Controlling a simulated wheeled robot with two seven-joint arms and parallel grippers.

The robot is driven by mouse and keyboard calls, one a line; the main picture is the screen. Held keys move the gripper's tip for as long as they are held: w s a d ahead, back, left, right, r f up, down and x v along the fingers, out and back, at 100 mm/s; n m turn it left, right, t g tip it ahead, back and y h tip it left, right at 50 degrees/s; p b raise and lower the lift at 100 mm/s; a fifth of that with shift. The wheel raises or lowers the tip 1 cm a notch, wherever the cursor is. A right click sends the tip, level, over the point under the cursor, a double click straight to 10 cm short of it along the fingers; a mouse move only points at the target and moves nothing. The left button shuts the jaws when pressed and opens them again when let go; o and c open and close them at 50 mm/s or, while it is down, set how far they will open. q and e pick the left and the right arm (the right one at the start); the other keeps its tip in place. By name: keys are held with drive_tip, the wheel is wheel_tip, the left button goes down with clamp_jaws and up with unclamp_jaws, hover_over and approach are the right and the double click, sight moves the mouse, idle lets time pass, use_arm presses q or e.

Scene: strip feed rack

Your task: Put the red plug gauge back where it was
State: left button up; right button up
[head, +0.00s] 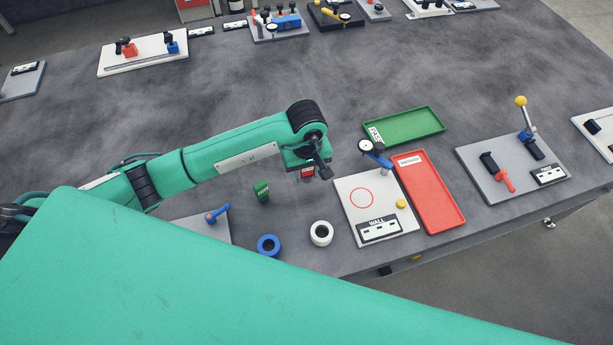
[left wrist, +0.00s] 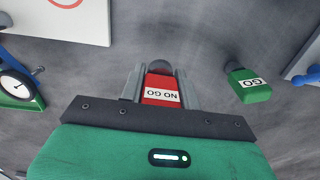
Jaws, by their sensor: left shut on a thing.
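The red plug gauge (left wrist: 160,88) is between the fingers of my left gripper (left wrist: 160,92) in the left wrist view, with its "NO GO" label facing the camera. In the head view my left gripper (head: 308,172) is over the dark table, and a small red part of the gauge shows under it. The grey end of the gauge points away from the palm. Whether it touches the table cannot be told. The green plug gauge (head: 261,191), marked "GO" in the left wrist view (left wrist: 249,86), stands apart on the table. My right gripper is not in view.
A white ring (head: 321,233) and a blue ring (head: 268,245) lie in front. To the right are a "WALL" gauge plate (head: 349,218) with a dial, a green tray (head: 403,126) and a red tray (head: 430,192).

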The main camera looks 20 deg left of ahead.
sight(307, 181)
use_arm(q)
wheel_tip(307, 181, down, 4)
drive_tip(key=shift+r+p, duration=0.25)
drive_tip(key=shift+p, duration=0.35)
drive_tip(key=shift+f, duration=0.4)
drive_tip(key=shift+f, duration=0.1)
drive_tip(key=o, duration=1.1)
drive_tip(key=shift+c, duration=0.2)
